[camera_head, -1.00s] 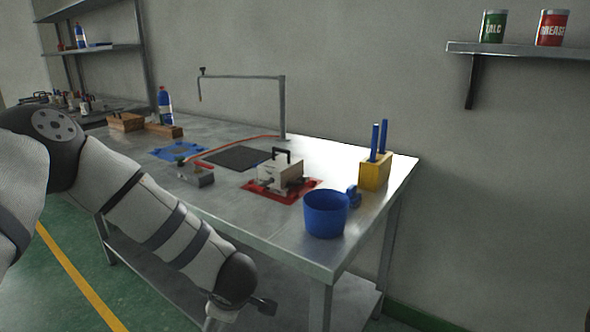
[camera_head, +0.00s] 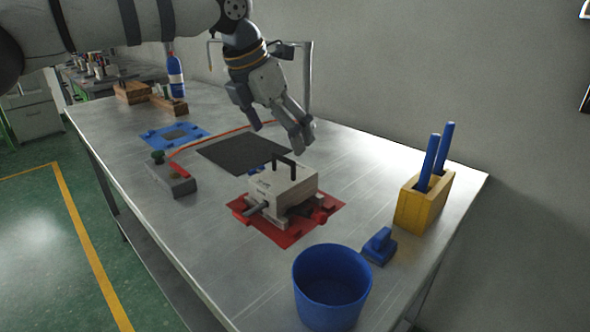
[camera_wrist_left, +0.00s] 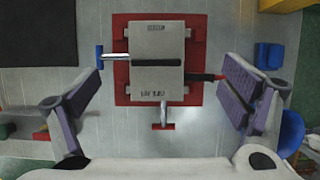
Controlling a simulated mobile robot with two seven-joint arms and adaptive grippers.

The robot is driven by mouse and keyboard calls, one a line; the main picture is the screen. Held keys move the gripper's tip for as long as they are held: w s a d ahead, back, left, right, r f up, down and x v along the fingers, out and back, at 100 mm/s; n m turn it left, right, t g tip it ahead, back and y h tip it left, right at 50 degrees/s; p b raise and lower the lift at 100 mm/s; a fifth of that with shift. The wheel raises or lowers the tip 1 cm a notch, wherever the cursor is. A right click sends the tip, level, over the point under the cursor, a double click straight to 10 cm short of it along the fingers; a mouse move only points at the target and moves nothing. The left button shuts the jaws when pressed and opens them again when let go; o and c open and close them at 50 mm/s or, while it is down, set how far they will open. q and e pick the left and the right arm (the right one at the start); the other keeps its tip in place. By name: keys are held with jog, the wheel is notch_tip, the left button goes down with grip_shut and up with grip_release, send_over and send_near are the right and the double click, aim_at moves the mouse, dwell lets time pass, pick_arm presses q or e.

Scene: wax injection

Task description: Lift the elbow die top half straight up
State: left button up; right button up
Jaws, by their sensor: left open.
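The elbow die (camera_head: 281,190) is a pale block with a black handle (camera_head: 284,165) on top, sitting on a red mat (camera_head: 283,235). Metal pins stick out of its sides, one with a red grip. In the left wrist view the die's top half (camera_wrist_left: 157,75) lies between the open fingers, apart from both, with the handle seen as a dark bar from above. My left gripper (camera_head: 277,130) is open and empty, above and slightly behind the die. The lower half is mostly hidden under the top. My right gripper is not in view.
A blue cup (camera_head: 331,290) and a small blue tool (camera_head: 379,246) stand in front and right. A yellow block (camera_head: 423,203) holds blue rods. A dark pad (camera_head: 243,153), blue mat (camera_head: 175,136) and grey box (camera_head: 171,180) with a hose lie left. A thin metal post (camera_head: 307,75) stands behind.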

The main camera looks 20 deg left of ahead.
pick_arm(q)
send_over(289, 172)
jog(key=s, duration=0.2)
notch_tip(289, 172, down, 5)
jog(key=shift+s+r, duration=0.1)
jog(key=shift+s, duration=0.05)
jog(key=x, duration=0.5)
jog(key=shift+a+b, duration=0.3)
jog(key=shift+b, duration=0.1)
jog(key=shift+c, duration=1.4)
jog(key=c, duration=1.3)
jog(key=shift+r, duration=0.1)
jog(key=c, duration=0.4)
